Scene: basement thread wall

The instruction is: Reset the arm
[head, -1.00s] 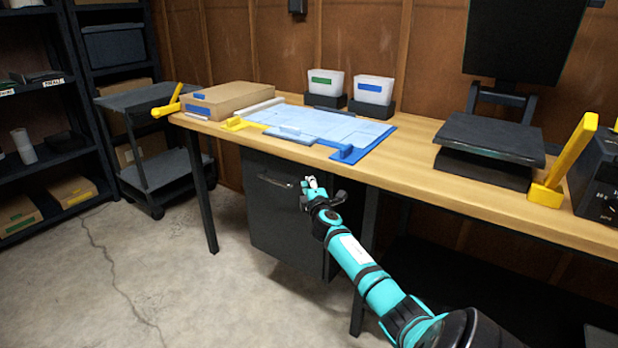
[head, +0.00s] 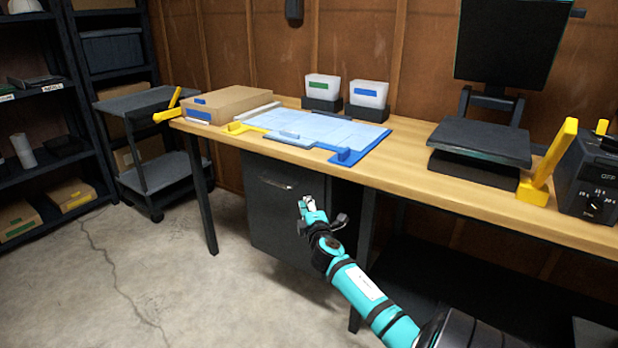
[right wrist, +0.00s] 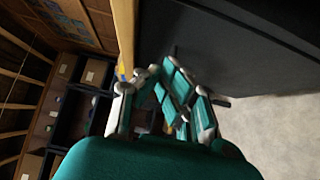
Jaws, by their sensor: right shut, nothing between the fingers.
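My right gripper (head: 308,208) is shut and empty. It is held in the air in front of the dark drawer cabinet (head: 270,180) under the workbench, below the level of the bench top. In the right wrist view my right gripper (right wrist: 165,85) shows with its teal fingers drawn together and nothing between them. The dark cabinet (right wrist: 240,55) fills the upper right of that view, and it cannot be told whether the fingers touch it. My left gripper is not in any view.
The wooden workbench (head: 410,165) carries a blue mat (head: 360,150), a cardboard box (head: 232,102), two white bins (head: 322,88) (head: 368,94), a black stand (head: 480,140) and a yellow bracket (head: 550,165). A grey cart (head: 160,175) and dark shelves (head: 60,150) stand left. The concrete floor (head: 180,270) is clear.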

